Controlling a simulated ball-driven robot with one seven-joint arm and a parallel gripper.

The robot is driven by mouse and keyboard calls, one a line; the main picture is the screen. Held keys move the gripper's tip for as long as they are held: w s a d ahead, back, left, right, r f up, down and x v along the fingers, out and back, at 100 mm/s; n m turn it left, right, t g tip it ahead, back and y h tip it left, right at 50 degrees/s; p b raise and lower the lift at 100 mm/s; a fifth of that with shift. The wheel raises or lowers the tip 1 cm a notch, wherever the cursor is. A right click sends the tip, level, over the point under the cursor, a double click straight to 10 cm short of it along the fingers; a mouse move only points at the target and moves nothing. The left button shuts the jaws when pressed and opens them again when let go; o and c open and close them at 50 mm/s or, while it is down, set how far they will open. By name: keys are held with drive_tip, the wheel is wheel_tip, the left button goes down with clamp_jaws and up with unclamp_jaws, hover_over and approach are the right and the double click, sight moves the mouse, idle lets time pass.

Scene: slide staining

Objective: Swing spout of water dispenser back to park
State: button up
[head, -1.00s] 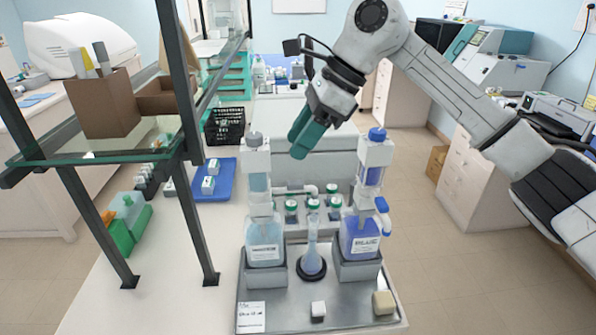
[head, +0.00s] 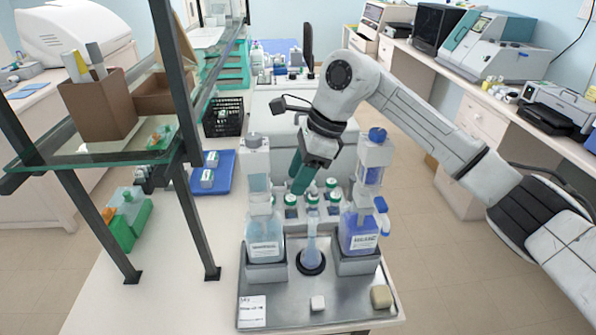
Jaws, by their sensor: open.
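The water dispenser, a clear bottle of pale liquid with a white and grey upper body (head: 265,240), stands in a grey holder on the left of the metal tray (head: 285,312). Its spout is not clearly visible now, as my gripper overlaps the area to the right of its upper body. My gripper (head: 299,186) points down, with green fingers, between the water dispenser and the blue dispenser (head: 359,232). It is open and holds nothing that I can see. I cannot tell whether it touches the spout. A flask (head: 311,252) stands between the dispensers on a black ring.
Several green-capped bottles (head: 313,199) stand behind the flask. A small white block (head: 317,303), a beige block (head: 381,297) and a white card (head: 251,311) lie at the tray's front. A shelf frame (head: 188,165) stands at left, near a blue tray (head: 226,178).

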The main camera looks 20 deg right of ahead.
drive_tip(key=shift+a+f, duration=0.15)
drive_tip(key=shift+f, duration=0.2)
drive_tip(key=shift+c, duration=0.2)
clamp_jaws()
